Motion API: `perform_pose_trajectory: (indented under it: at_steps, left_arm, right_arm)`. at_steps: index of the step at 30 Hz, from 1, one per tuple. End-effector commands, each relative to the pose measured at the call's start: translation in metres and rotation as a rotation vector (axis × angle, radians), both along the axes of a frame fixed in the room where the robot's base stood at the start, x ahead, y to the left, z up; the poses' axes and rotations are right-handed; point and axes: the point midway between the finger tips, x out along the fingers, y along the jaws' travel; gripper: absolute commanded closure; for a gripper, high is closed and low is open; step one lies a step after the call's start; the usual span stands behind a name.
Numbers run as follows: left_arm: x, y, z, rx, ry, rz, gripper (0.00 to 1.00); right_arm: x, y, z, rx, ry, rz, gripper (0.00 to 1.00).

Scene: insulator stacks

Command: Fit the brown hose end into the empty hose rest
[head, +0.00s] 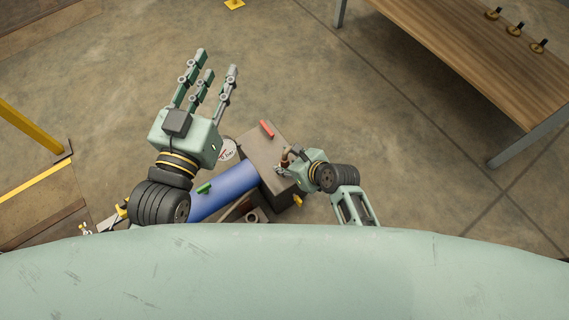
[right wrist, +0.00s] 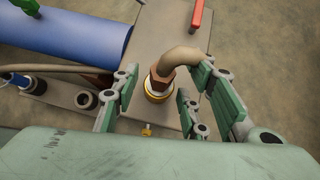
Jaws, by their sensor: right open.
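In the right wrist view, the brown hose end (right wrist: 162,78) has a copper-coloured nut and stands at a brass collar (right wrist: 157,94) on the brown box. Its tan hose (right wrist: 184,56) bends off to the right. My right gripper (right wrist: 168,86) is open, with fingers on both sides of the hose end; contact is unclear. A dark, empty ring (right wrist: 86,100), apparently the empty hose rest, is left of the box; it also shows in the head view (head: 252,217). My left gripper (head: 207,78) is open and empty, fingers spread, above the floor.
A blue cylinder (head: 224,190) joins the brown box (head: 262,150), which has a red handle (head: 266,129). Another hose end (right wrist: 30,85) sits beside the empty ring. A wooden bench (head: 480,50) is at upper right. The floor between is clear.

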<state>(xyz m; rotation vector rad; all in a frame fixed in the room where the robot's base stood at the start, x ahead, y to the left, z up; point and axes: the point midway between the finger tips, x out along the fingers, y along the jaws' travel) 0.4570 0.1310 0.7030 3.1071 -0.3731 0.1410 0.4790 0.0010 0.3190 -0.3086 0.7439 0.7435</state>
Motion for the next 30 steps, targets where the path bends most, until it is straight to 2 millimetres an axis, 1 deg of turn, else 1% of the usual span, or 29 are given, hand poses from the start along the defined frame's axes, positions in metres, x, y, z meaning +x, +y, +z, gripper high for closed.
perform_pose_trajectory:
  at_steps: [4, 5, 18, 30]
  left_arm:
    - [0.0001, 0.0, 0.0001, 0.0, 0.001, 0.0, 0.69]
    - [0.0001, 0.0, 0.0, 0.0, 0.001, 0.0, 0.69]
    - [0.0001, 0.0, 0.0, 0.0, 0.002, 0.0, 0.69]
    - [0.0001, 0.0, -0.0001, 0.001, 0.004, 0.0, 0.69]
  right_arm:
    - [-0.0001, 0.0002, 0.0002, 0.0, 0.0, 0.0, 0.6]
    - [-0.0001, 0.0002, 0.0002, 0.0, 0.0, 0.0, 0.62]
    - [-0.0007, 0.0002, -0.0002, 0.0, 0.001, 0.001, 1.0]
    - [-0.0007, 0.0006, 0.0005, 0.002, 0.002, 0.001, 1.0]
